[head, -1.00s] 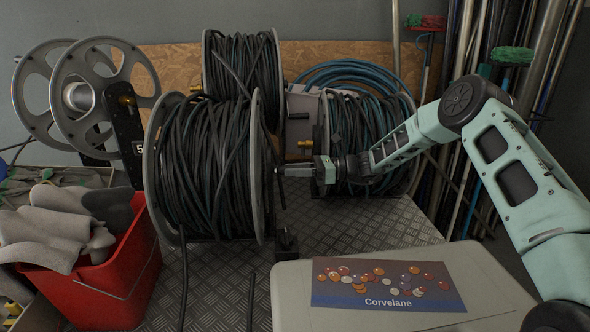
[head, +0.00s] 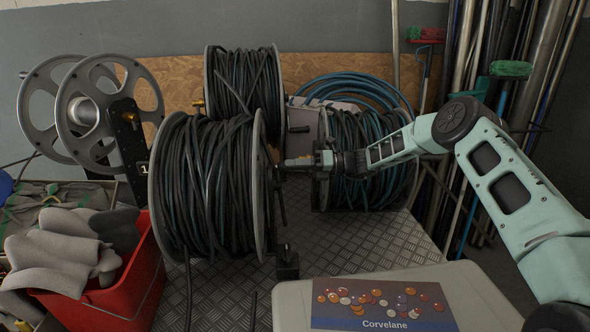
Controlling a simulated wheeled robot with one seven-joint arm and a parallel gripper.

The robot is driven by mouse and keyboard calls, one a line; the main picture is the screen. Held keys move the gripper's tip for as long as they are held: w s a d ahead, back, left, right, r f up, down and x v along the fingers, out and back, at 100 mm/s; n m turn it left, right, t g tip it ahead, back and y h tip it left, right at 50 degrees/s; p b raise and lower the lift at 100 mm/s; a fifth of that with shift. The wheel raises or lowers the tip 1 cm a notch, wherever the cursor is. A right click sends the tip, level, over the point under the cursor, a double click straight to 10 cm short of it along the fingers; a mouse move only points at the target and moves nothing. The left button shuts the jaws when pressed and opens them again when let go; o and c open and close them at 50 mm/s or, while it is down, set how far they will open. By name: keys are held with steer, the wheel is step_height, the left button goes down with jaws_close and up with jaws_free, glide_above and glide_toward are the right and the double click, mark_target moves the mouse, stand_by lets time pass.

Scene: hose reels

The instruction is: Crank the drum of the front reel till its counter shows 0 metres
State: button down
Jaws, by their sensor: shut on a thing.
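The front reel (head: 210,185) stands upright on the metal tread plate, its drum wound with dark green and black hose between two grey flanges. Its crank is at the right flange. My gripper (head: 298,162) reaches in from the right and is shut on the crank handle; the jaws and the arm's wrist cover most of the handle. A black upright plate (head: 126,135) left of the drum bears a small white counter (head: 143,168) showing a 1. The near flange edge is close to the counter, so I cannot tell whether further digits are hidden.
Another hose reel (head: 245,80) stands behind, and one with blue hose (head: 365,150) at right. An empty grey reel (head: 95,110) is at left. A red bucket (head: 150,270) holds grey cloths. A pale case (head: 465,295) lies in front. Poles and brooms lean behind my arm.

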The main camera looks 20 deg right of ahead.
steer(key=shift+w+d+r, duration=0.1)
steer(key=shift+w+d, duration=0.05)
steer(key=shift+w, duration=0.1)
stand_by(0.3)
steer(key=c, duration=1.2)
jaws_free()
steer(key=shift+o, duration=0.2)
steer(key=b+v, duration=0.4)
steer(key=v, duration=1.3)
steer(key=shift+d, duration=0.2)
steer(key=shift+s, duration=0.15)
